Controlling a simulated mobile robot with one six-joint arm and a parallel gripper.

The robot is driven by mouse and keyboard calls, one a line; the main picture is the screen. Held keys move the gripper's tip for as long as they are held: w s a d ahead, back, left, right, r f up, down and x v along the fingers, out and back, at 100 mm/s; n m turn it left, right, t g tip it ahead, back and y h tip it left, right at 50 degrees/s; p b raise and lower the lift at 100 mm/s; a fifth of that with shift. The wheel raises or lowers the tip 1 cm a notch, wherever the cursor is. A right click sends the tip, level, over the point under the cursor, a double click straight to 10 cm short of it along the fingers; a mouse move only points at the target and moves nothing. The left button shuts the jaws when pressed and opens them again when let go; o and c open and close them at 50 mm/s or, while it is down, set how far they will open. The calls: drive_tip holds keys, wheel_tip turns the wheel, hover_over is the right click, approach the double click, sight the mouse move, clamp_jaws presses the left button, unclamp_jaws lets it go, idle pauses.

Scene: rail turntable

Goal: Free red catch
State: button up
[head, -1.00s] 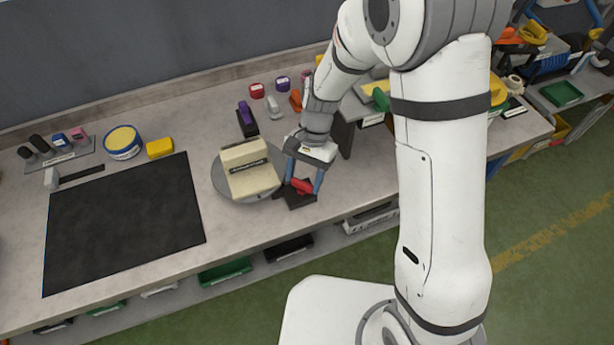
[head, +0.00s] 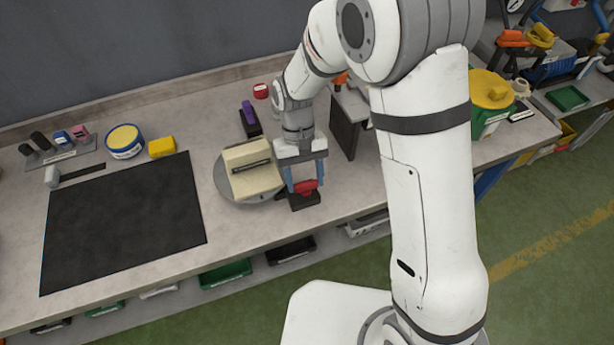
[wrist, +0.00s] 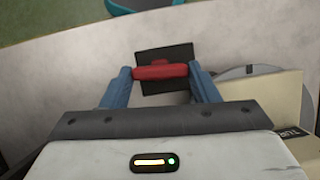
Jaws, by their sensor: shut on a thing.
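The red catch (head: 306,187) sits on a dark block (head: 305,200) beside the round grey turntable (head: 224,186), near the bench's front edge. My gripper (head: 304,189) reaches down from above and its blue fingers are shut on the red catch. In the wrist view the red catch (wrist: 160,72) lies crosswise between the two blue fingertips (wrist: 161,74), with the dark block (wrist: 166,58) behind it. A cream box-like piece (head: 252,170) with a dark slot stands on the turntable, just left of my gripper.
A purple-topped block (head: 249,118) stands behind the turntable. A dark upright panel (head: 345,130) stands close to the right of my gripper. A black mat (head: 125,220), a yellow block (head: 162,146) and a round blue-and-yellow tin (head: 124,141) are at left. Bins sit below the bench.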

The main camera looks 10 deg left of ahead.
drive_tip(key=shift+s+d+f+n, duration=0.1)
drive_tip(key=shift+n, duration=0.2)
drive_tip(key=o, duration=1)
drive_tip(key=b+v, duration=0.1)
drive_tip(key=v, duration=0.7)
